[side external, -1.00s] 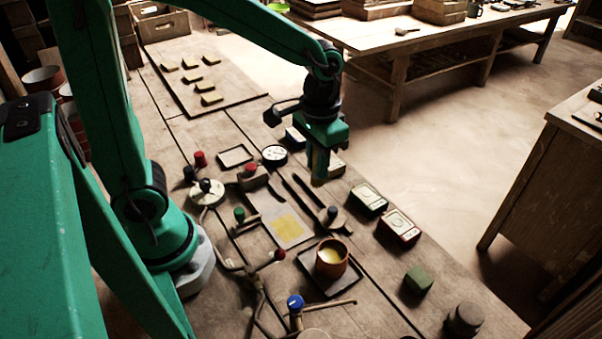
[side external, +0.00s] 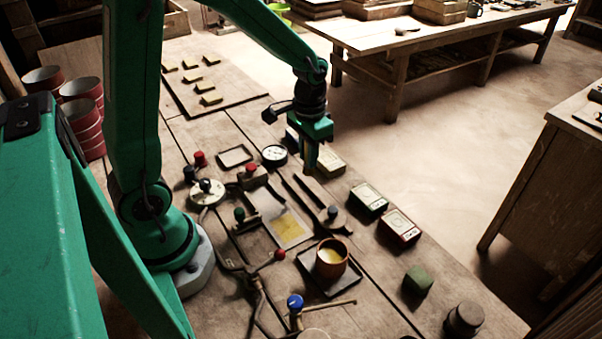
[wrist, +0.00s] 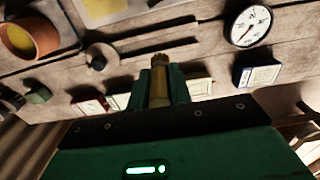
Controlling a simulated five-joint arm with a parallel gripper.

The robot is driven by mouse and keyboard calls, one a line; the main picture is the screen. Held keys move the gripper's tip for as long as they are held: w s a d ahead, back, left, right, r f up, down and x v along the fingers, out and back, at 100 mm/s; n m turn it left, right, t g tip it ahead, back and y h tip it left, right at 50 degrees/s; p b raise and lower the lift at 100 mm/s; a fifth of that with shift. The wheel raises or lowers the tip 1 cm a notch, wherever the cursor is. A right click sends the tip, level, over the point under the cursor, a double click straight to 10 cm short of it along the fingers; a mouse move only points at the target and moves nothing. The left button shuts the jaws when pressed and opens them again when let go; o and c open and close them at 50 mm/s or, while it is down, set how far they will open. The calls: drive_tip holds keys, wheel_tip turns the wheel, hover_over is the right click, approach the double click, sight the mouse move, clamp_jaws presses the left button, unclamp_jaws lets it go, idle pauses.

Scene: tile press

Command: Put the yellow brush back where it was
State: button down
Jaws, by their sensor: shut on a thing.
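My gripper (side external: 311,162) is raised over the bench, beyond the two dark slide rails, fingers pointing down. In the wrist view my gripper (wrist: 159,88) is shut on the yellow brush (wrist: 159,78), which shows as a yellow-brown piece between the fingers. In the side view the brush is mostly hidden by the fingers. A brown cup (side external: 331,260) with yellow contents stands on a dark square tray (side external: 312,281) nearer the camera.
A round dial (side external: 274,155) stands left of my gripper, and a pale box (side external: 329,161) close behind it. Two meter boxes (side external: 368,200) (side external: 399,229) line the right edge. A yellow patch lies on the metal plate (side external: 290,242). Levers and knobs crowd the middle.

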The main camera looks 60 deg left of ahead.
drive_tip(key=shift+w+a+f, duration=0.15)
drive_tip(key=shift+a+f, duration=0.2)
drive_tip(key=shift+f, duration=0.55)
drive_tip(key=shift+w+a+f, duration=0.15)
drive_tip(key=shift+a+f, duration=0.15)
drive_tip(key=shift+f, duration=0.55)
drive_tip(key=shift+w+a+f, duration=0.15)
drive_tip(key=shift+a+f, duration=0.2)
drive_tip(key=shift+f, duration=0.55)
drive_tip(key=shift+f, duration=0.15)
drive_tip(key=c, duration=1.3)
unclamp_jaws()
drive_tip(key=shift+r, duration=0.2)
wheel_tip(320, 180, up, 12)
drive_tip(key=shift+f, duration=0.1)
